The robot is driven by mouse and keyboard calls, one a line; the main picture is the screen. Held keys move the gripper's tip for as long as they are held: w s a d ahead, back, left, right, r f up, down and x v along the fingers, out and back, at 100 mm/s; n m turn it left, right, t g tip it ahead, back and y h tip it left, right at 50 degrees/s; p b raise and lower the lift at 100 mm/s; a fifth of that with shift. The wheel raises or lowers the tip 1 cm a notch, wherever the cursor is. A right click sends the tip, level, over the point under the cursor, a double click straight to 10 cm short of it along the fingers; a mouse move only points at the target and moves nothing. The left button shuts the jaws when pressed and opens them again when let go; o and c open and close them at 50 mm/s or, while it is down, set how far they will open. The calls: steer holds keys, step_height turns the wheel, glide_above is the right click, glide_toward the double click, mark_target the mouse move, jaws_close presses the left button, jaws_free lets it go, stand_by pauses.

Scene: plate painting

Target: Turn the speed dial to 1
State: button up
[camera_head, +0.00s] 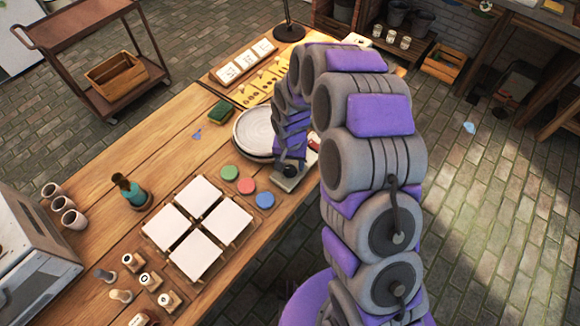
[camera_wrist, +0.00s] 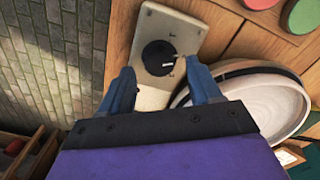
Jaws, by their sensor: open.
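The speed dial (camera_wrist: 158,57) is a round black knob with a pale mark on a light grey control box (camera_wrist: 152,20). In the wrist view it lies just beyond and between my gripper's fingertips (camera_wrist: 157,78). The two blue-grey fingers are apart, with nothing seen held between them. Contact with the knob cannot be told. In the head view the dark knob (camera_head: 291,171) shows on the box (camera_head: 288,184) at the table's right edge, below the end of my arm. The dial's markings are too small to read.
Stacked round plates (camera_head: 256,130) stand close to the box. Green, red and blue paint discs (camera_head: 246,186) lie to its left. White square tiles (camera_head: 199,196), stamps and a bottle (camera_head: 131,190) stand farther left. The brick floor right of the table is open.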

steer(key=shift+f, duration=1.1)
steer(key=shift+c, duration=0.4)
steer(key=c, duration=1)
steer(key=shift+o, duration=0.2)
